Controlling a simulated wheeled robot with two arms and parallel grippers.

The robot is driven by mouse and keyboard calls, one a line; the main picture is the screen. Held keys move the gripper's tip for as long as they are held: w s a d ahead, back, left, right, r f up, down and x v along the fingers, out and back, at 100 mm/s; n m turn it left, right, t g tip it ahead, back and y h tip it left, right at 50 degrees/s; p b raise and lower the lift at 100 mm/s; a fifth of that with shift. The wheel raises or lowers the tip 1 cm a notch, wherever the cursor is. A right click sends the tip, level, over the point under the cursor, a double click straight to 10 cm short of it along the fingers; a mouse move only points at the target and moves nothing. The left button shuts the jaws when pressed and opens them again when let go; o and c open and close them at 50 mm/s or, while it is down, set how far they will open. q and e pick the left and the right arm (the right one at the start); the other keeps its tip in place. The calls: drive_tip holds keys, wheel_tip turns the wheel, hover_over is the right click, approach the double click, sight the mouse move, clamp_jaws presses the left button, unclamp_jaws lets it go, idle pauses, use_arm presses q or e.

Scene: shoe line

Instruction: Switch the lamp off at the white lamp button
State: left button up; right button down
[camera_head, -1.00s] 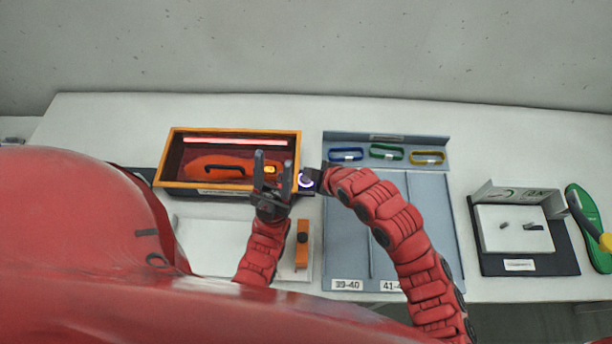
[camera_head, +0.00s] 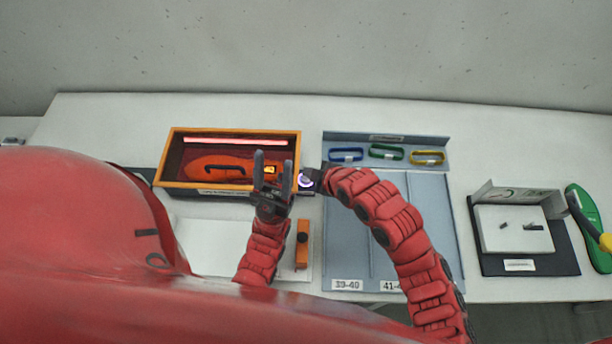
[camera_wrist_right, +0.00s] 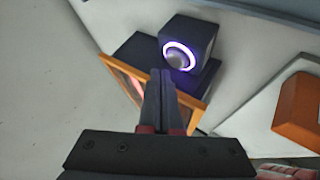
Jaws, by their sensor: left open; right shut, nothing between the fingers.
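The lamp button is a round button with a glowing white-violet ring on a dark box (camera_wrist_right: 181,54), seen in the right wrist view. In the head view the glowing button (camera_head: 305,181) shows just right of the wooden box, partly hidden by my grippers. My right gripper (camera_wrist_right: 164,78) is shut and empty, its fingertips close to the button's lower left edge in the wrist picture; I cannot tell whether they touch. My left gripper (camera_head: 272,172) is open and empty in front of the box's right end. The lamp tube (camera_head: 236,142) glows red-white inside the box.
The orange-rimmed wooden box (camera_head: 176,187) holds an orange shoe (camera_head: 215,172). A blue-grey board (camera_head: 425,215) with coloured bands lies to the right. A white board (camera_head: 208,243) with an orange block (camera_head: 303,246) lies in front. A green sole (camera_head: 585,220) is far right.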

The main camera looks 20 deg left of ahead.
idle(0.4)
drive_tip(key=shift+f+b, duration=0.4)
drive_tip(key=shift+b, duration=0.45)
drive_tip(key=shift+f+b, duration=0.55)
drive_tip(key=shift+b, duration=0.15)
idle(0.4)
drive_tip(key=shift+r, duration=0.95)
drive_tip(key=shift+r+p, duration=0.75)
drive_tip(key=shift+r, duration=1.75)
